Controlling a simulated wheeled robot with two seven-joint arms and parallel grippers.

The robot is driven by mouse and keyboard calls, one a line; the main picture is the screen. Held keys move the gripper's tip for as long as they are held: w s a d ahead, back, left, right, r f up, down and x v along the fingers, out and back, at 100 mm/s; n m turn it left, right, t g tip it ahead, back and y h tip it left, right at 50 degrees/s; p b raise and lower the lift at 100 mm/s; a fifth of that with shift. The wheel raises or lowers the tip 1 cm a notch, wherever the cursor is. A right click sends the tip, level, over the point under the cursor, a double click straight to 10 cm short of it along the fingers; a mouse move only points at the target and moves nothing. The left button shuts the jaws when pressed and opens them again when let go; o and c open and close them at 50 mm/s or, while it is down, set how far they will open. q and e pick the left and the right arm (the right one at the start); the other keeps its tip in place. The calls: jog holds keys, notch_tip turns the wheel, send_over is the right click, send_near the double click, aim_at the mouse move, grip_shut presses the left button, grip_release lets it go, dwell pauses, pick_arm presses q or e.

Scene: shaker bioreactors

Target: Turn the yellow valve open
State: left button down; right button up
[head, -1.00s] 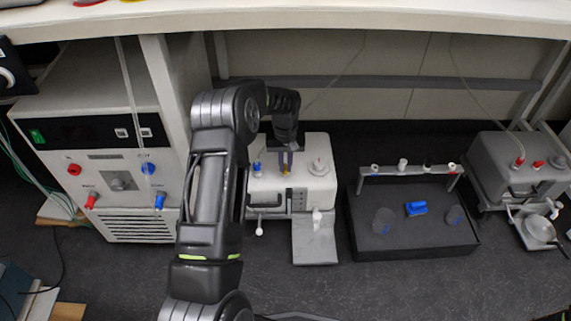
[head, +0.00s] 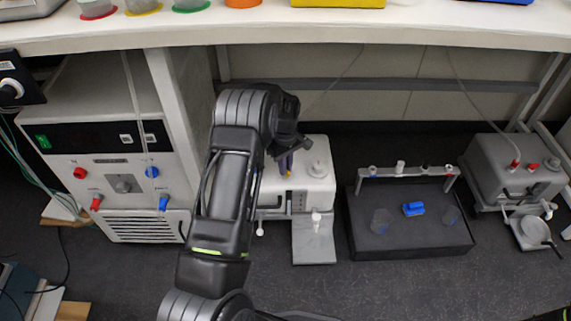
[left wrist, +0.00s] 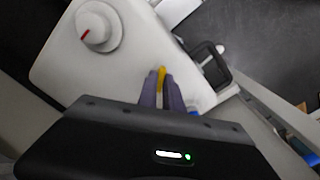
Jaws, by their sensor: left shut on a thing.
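The yellow valve (left wrist: 161,72) is on top of the white bioreactor unit (head: 318,188). In the left wrist view its yellow end shows between the tips of my left gripper (left wrist: 162,84). My left gripper (head: 285,168) points down over the unit, and its purple-grey fingers are shut on the valve. In the head view the valve is mostly hidden by the fingers and my arm. A white knob with a red mark (left wrist: 96,28) stands on the same unit, apart from the fingers. My right gripper is not in view.
A blue valve (left wrist: 194,113) partly shows beside the fingers in the left wrist view. A dark box with a blue piece (head: 413,209) stands to the right, and a grey unit (head: 510,170) farther right.

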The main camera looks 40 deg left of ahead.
pick_arm(q)
jog(key=n+p, duration=0.1)
jog(key=n, duration=0.4)
jog(key=shift+n+p, duration=0.3)
jog(key=shift+p, duration=0.05)
jog(key=n+p, duration=0.1)
jog(key=n, duration=0.4)
dwell(0.3)
jog(key=c, duration=1.5)
grip_release()
notch_tip(320, 180, up, 8)
jog(key=p, duration=0.2)
jog(key=shift+f+p, duration=0.1)
jog(key=shift+p, duration=0.2)
